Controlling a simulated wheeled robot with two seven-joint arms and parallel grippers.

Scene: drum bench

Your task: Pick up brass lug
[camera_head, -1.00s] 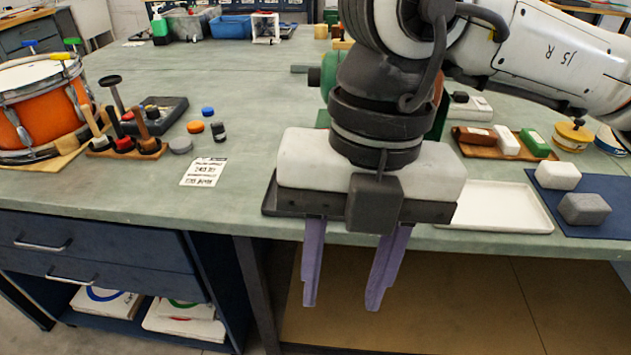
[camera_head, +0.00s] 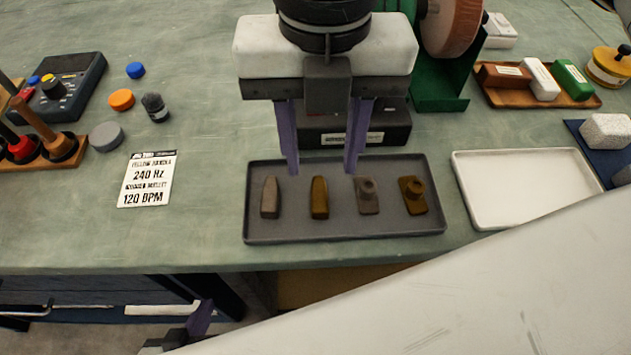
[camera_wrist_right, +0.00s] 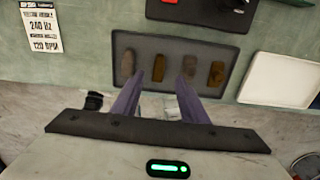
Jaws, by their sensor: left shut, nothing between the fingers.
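A dark grey tray (camera_head: 345,231) near the bench's front edge holds two tapered blocks and two plates with round bosses. One tapered block is brass-brown (camera_head: 319,198), the other greyer (camera_head: 269,197). One bossed plate is brass-brown (camera_head: 412,196), the other greyer (camera_head: 367,196). I cannot tell for certain which brown piece is the brass lug. My right gripper (camera_head: 323,168) is open and empty, pointing down over the tray's back part. In the right wrist view its fingers (camera_wrist_right: 161,80) straddle the brown tapered block (camera_wrist_right: 158,67). My left gripper (camera_head: 201,318) is shut, low at the lower left, partly hidden.
A black labelled box (camera_head: 385,125) stands right behind the tray. A white tray (camera_head: 525,215) lies to its right and a printed card (camera_head: 147,180) to its left. A green stand (camera_head: 440,95) is behind. My white arm link covers the lower right.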

